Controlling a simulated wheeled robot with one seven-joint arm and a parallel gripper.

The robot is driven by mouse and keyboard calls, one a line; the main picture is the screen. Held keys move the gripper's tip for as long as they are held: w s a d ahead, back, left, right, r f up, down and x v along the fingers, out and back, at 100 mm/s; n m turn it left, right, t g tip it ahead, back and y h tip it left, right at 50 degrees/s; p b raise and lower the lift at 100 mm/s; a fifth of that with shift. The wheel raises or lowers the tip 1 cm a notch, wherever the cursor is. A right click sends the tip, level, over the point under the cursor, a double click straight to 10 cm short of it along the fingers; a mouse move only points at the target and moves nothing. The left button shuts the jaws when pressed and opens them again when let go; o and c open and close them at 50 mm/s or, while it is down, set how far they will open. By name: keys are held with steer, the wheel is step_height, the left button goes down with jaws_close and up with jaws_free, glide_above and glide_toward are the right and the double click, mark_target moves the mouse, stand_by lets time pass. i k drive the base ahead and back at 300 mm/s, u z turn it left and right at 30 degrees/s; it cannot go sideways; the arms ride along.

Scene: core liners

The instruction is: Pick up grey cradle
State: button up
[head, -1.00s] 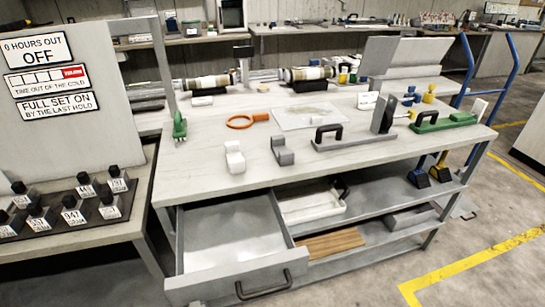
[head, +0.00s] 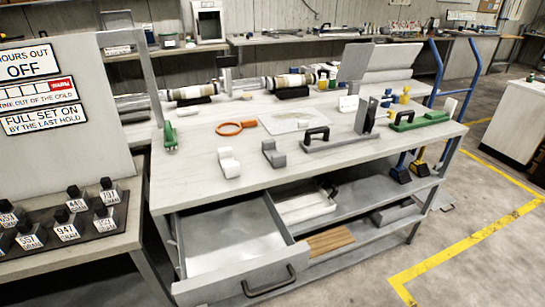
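The grey cradle (head: 273,154) stands on the workbench top (head: 195,185), near its front edge and left of the middle. It is a small block with a raised end. A similar white cradle (head: 229,163) stands just to its left, a small gap apart. My gripper is not in view.
An open, empty drawer (head: 235,240) juts out below the bench's front. Weights (head: 68,225) stand on the left table.

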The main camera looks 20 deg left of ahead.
mark_target(277, 159)
steer(key=u, duration=0.05)
steer(key=i, duration=1)
steer(key=z, duration=0.05)
